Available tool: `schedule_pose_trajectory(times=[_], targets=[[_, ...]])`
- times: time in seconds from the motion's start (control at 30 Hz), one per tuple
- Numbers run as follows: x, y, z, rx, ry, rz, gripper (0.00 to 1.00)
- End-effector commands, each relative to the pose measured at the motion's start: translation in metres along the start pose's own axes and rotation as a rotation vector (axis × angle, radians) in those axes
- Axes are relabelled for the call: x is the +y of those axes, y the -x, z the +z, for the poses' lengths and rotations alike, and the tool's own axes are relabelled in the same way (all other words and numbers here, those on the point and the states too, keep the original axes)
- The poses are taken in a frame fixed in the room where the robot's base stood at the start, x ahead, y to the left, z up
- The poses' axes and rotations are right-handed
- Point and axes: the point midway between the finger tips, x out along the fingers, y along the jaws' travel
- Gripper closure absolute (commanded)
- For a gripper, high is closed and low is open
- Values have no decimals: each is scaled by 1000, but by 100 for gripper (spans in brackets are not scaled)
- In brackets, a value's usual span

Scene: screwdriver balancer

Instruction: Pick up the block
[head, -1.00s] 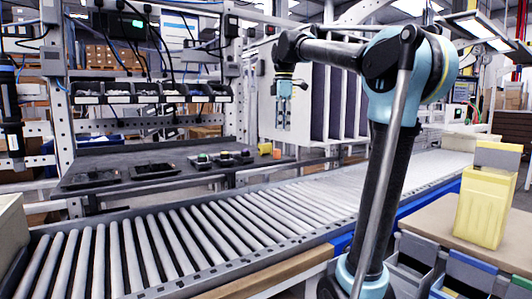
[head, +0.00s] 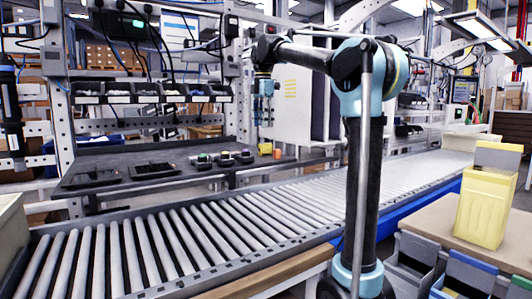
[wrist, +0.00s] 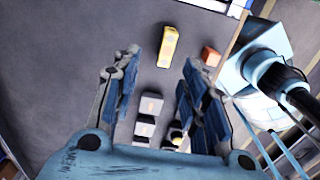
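A yellow block (wrist: 167,47) and a smaller orange block (wrist: 210,56) lie apart on the dark bench top in the wrist view. The orange block (head: 277,153) and yellow block (head: 265,148) also show small at the bench's right end in the head view. I cannot tell which one the task means. My gripper (wrist: 160,60) is open and empty, with its two blue fingers spread. In the head view my gripper (head: 263,110) hangs pointing down, well above the bench near its right end. No block is between the fingers.
Several small grey devices (wrist: 150,105) sit near the blocks. Two flat black trays (head: 150,171) lie farther left on the bench (head: 110,155). A parts-bin rack (head: 145,92) stands behind. A roller conveyor (head: 190,235) runs in front. A yellow bin (head: 485,208) is at the right.

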Motion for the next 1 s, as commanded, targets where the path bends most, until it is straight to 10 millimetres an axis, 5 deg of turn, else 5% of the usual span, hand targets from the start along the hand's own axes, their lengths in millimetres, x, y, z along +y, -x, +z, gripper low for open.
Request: schedule_pose_trajectory(times=[0.23, 1.0], targets=[[-1, -40, 0, 0, -1, 0, 60], [-8, -106, 0, 0, -2, 0, 60]])
